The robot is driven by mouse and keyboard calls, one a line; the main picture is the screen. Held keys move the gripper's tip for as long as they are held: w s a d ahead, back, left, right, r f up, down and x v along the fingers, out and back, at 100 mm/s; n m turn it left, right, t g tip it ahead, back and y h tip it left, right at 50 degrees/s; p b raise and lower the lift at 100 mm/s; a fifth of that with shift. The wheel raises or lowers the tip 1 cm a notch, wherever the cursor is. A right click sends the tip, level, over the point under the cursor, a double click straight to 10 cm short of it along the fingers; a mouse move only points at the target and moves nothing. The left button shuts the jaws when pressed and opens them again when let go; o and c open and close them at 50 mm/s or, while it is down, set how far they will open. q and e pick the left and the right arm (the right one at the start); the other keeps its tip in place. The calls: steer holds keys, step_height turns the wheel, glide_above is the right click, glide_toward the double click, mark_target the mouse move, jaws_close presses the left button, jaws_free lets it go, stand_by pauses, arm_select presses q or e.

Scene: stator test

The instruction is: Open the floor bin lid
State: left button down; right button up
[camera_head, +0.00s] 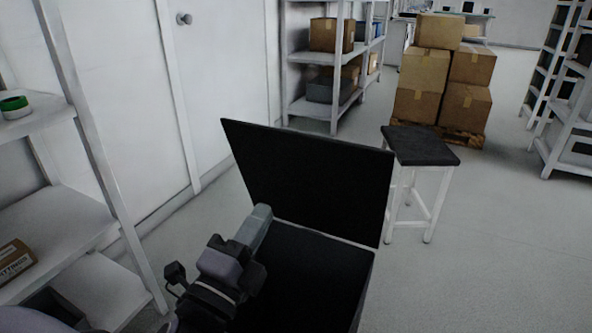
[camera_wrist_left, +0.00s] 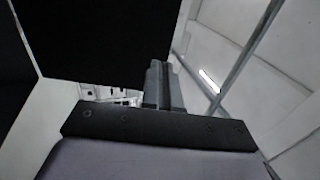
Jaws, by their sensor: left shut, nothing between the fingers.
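The black floor bin (camera_head: 318,280) stands in the lower middle of the head view. Its flat black lid (camera_head: 312,180) stands up, tilted steeply, along the bin's far edge, and the dark opening faces me. My left gripper (camera_head: 262,214) is shut and empty at the lid's lower left corner, over the bin's left side. In the left wrist view, the closed fingers (camera_wrist_left: 161,72) are beside a large black surface, seemingly the lid (camera_wrist_left: 100,40). I cannot tell whether they touch it. My right gripper is in neither view.
A white shelf (camera_head: 60,235) with a small carton stands close on the left. A black-topped stool (camera_head: 420,146) stands just right of the lid. Stacked cardboard boxes (camera_head: 423,70) and a shelving unit (camera_head: 320,108) are behind. Floor is clear at the right.

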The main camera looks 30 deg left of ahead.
arm_select(q)
steer(key=p, duration=0.4)
glide_toward(303, 148)
steer(key=x, duration=0.4)
steer(key=shift+w+r, duration=0.25)
steer(key=shift+w, duration=0.1)
steer(key=shift+x, duration=1)
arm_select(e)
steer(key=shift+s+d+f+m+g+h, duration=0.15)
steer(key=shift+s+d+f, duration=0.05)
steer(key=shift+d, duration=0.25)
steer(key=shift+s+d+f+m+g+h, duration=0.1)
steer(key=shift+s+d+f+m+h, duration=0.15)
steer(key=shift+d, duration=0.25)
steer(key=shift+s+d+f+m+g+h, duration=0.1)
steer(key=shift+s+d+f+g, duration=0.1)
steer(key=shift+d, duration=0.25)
arm_select(q)
steer(key=shift+f, duration=0.1)
